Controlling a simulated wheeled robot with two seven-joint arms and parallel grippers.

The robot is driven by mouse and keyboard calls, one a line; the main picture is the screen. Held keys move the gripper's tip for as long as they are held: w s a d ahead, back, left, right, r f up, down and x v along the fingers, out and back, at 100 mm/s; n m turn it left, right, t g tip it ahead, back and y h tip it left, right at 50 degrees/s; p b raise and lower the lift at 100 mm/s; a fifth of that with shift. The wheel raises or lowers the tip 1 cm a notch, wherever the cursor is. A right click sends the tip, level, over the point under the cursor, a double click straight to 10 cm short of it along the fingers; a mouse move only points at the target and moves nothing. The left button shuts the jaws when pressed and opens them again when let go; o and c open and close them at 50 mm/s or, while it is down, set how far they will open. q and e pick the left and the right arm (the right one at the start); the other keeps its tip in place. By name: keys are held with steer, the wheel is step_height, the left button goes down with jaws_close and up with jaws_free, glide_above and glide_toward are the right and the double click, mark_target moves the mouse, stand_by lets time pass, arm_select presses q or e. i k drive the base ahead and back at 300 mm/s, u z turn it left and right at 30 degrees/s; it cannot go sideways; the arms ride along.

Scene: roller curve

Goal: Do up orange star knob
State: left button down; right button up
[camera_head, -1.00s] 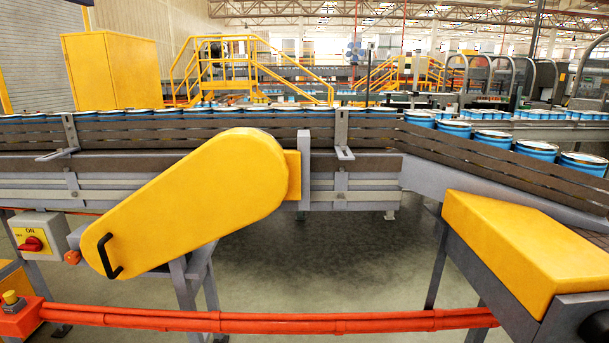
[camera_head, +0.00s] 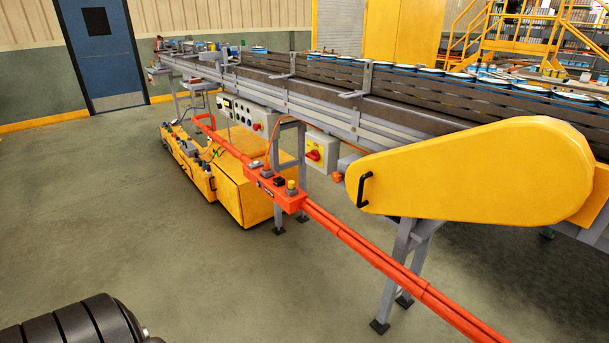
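A small orange knob (camera_head: 337,177) sits on the grey conveyor frame, just left of the black handle (camera_head: 364,189) on the big yellow guard (camera_head: 470,175). It is too small here to make out a star shape or to tell how tight it is. Neither of my grippers is in view.
A red and yellow switch box (camera_head: 321,151) hangs left of the knob. An orange-red rail (camera_head: 395,276) with a button box (camera_head: 277,191) runs in front of the conveyor (camera_head: 345,119). A yellow cabinet (camera_head: 243,190) stands further left.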

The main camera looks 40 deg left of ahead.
mark_target(336, 176)
steer(key=u, duration=1.4)
steer(key=k, duration=0.55)
steer(key=u, duration=1.45)
steer(key=i, duration=1.8)
steer(key=z, duration=0.45)
steer(key=i, duration=0.9)
steer(key=z, duration=0.9)
